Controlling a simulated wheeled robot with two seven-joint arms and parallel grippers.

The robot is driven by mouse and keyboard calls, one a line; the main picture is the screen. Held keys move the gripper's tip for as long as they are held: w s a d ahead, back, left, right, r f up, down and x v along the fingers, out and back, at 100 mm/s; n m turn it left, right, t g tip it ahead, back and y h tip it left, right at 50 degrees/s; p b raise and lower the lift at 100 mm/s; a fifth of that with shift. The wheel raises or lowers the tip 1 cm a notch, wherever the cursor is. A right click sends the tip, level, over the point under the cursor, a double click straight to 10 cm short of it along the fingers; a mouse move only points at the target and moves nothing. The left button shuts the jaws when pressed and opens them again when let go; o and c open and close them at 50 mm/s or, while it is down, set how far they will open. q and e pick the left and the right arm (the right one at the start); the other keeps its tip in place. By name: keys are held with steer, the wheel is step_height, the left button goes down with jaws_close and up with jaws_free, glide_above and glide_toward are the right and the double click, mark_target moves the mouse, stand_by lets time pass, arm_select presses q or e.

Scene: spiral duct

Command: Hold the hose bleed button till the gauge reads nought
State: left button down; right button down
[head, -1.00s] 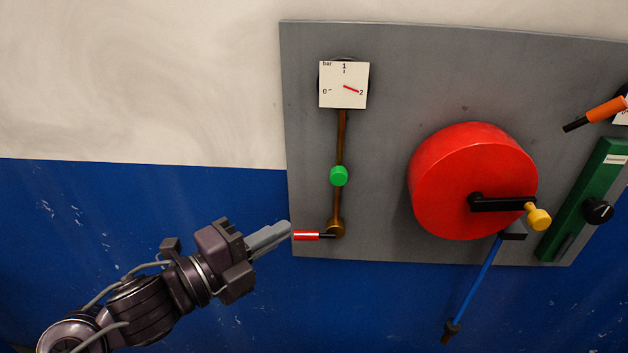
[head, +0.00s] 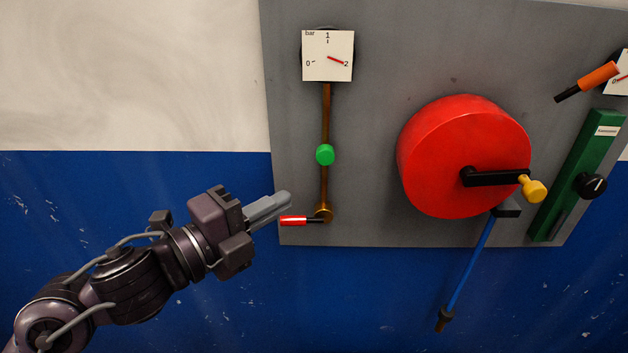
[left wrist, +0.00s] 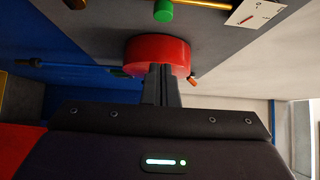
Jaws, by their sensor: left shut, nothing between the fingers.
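The square white gauge (head: 327,56) sits at the top left of the grey panel, its red needle near 2 bar. A brass pipe (head: 325,115) runs down from it. A green button (head: 325,155) is on the pipe; it also shows at the top of the left wrist view (left wrist: 163,10). A red-handled lever (head: 294,220) points left from the pipe's lower end. My left gripper (head: 288,200) is shut and empty, its tips just above the red handle in the head view, below and left of the green button and apart from it. My right gripper is not in view.
A big red reel (head: 462,155) with a black crank and yellow knob (head: 534,188) is to the right. A blue hose (head: 470,268) hangs below it. A green strip with a black knob (head: 591,186) and an orange-handled lever (head: 592,80) are farther right.

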mark_target(333, 159)
arm_select(q)
steer(key=w+d+p, duration=0.1)
steer(key=w+p, duration=0.1)
steer(key=w, duration=0.1)
steer(key=w+d+p, duration=0.1)
steer(key=w+d, duration=0.1)
steer(key=w, duration=0.1)
steer(key=w+d+p, duration=0.2)
steer(key=w, duration=0.1)
steer(key=shift+w+d+p, duration=0.15)
steer(key=shift+w+p, duration=0.05)
steer(key=shift+p, duration=0.1)
steer(key=shift+d, duration=0.1)
